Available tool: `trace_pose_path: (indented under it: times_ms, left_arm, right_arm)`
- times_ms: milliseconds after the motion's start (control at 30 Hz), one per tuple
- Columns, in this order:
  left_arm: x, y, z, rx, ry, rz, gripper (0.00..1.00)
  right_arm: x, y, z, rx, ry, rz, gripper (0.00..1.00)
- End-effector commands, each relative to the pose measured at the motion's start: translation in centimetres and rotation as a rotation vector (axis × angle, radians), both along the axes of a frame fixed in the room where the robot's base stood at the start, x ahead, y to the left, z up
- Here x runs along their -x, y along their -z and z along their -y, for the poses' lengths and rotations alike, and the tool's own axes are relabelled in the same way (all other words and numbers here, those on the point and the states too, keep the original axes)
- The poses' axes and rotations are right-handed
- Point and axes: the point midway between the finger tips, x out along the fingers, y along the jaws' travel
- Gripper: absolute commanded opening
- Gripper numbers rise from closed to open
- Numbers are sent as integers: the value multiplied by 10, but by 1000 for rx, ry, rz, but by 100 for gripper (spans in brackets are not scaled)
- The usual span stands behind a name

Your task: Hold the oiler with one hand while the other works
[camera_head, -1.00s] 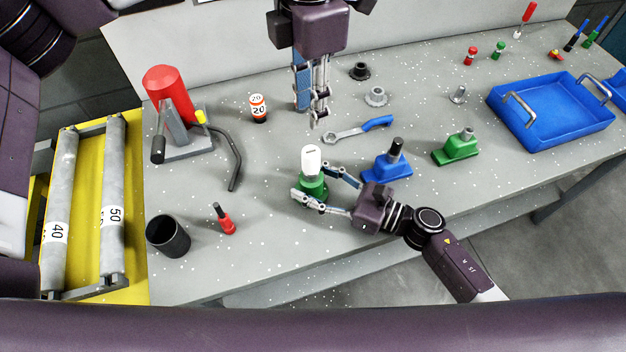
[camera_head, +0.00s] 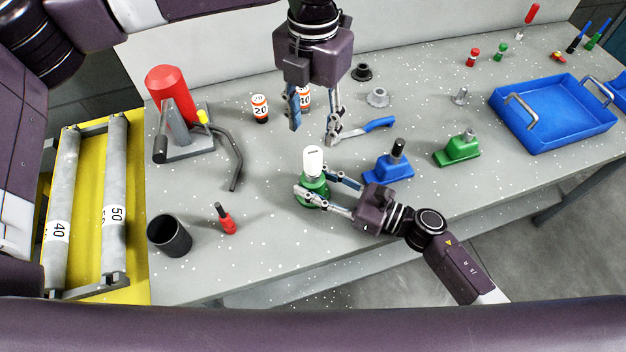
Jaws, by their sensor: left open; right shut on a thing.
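The oiler, with a green body and a white upright top (camera_head: 314,161), stands on the workbench near the middle. My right gripper (camera_head: 308,194) is shut on its green body from the right, with one finger on the near side and one on the far side. The oiler looks upright. My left gripper (camera_head: 313,135) points down above and behind the white top, with its fingers spread and nothing between them. There is a visible gap between its fingertips and the white top.
A wrench with a blue handle (camera_head: 376,124) lies just right of my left gripper. Blue (camera_head: 389,170) and green (camera_head: 458,150) tools stand to the right. The bench front-left holds a dark cup (camera_head: 169,236).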

Motion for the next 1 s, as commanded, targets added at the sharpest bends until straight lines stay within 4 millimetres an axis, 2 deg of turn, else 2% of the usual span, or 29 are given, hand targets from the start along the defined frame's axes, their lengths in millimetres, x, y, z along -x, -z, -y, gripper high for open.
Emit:
trace_pose_path:
  times_ms: [200, 367, 567, 1000]
  left_arm:
    - [1, 19, 0, 1, -230, 0, 44]
    - [1, 24, 0, 2, -265, -1, 44]
    - [1, 28, -1, 0, -120, -1, 44]
    - [1, 39, -1, 1, 388, -1, 44]
  right_arm:
    - [0, 0, 0, 0, 1, 0, 1]
    - [0, 0, 0, 0, 1, 0, 1]
    - [0, 0, 0, 0, 1, 0, 1]
    - [0, 0, 0, -1, 1, 0, 1]
